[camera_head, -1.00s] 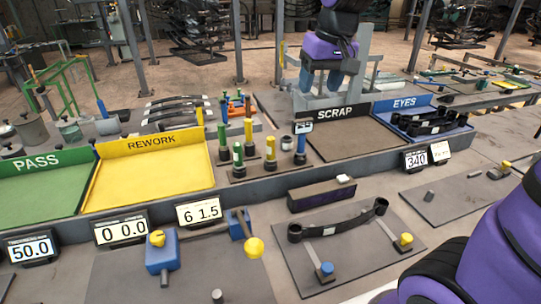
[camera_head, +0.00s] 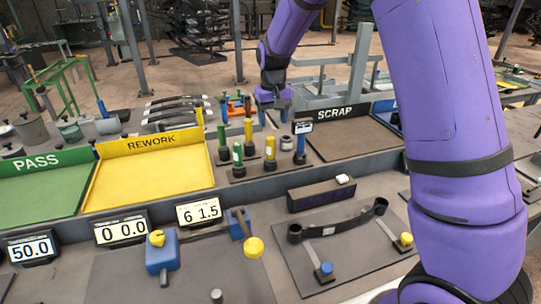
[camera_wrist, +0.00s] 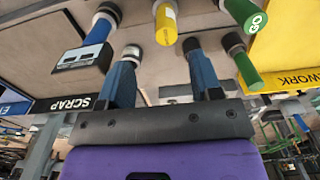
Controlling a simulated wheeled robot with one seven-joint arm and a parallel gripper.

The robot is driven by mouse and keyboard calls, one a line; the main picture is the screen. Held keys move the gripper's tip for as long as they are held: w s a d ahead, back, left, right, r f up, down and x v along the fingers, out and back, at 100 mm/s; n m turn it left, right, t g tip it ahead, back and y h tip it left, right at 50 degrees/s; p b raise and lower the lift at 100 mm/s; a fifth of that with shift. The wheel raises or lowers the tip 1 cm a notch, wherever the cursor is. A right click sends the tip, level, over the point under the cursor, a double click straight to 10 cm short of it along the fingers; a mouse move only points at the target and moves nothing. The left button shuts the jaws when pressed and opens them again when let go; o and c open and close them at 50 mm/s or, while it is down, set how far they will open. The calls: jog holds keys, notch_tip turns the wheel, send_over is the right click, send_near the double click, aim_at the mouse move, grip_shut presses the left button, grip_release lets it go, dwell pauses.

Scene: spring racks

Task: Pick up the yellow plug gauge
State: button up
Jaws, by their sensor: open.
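Two yellow plug gauges show in the head view. One with a pale label (camera_head: 270,147) stands upright in the front row, and one (camera_head: 248,128) stands behind it to the left. In the wrist view the labelled one (camera_wrist: 166,23) is beyond the gap between my fingers. The other (camera_wrist: 190,45) shows near the right fingertip, partly hidden. My gripper (camera_head: 273,106) is open and empty, above and behind the gauge stand. Its two blue fingers (camera_wrist: 161,75) point toward the gauges. I cannot tell the exact gap to either gauge.
Green gauges (camera_head: 238,153) stand left of the yellow ones, and a blue gauge with a display (camera_head: 300,147) stands right. The yellow REWORK tray (camera_head: 150,178) is left, and the SCRAP tray (camera_head: 355,138) is right. A dark block (camera_head: 320,195) lies in front.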

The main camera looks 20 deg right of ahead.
aim_at(270, 138)
notch_tip(270, 138, down, 4)
jog(key=shift+f, duration=0.1)
jog(key=shift+a+f, duration=0.2)
jog(key=shift+f, duration=1.15)
jog(key=shift+a+f, duration=0.2)
jog(key=shift+f, duration=1.15)
jog(key=c, duration=0.9)
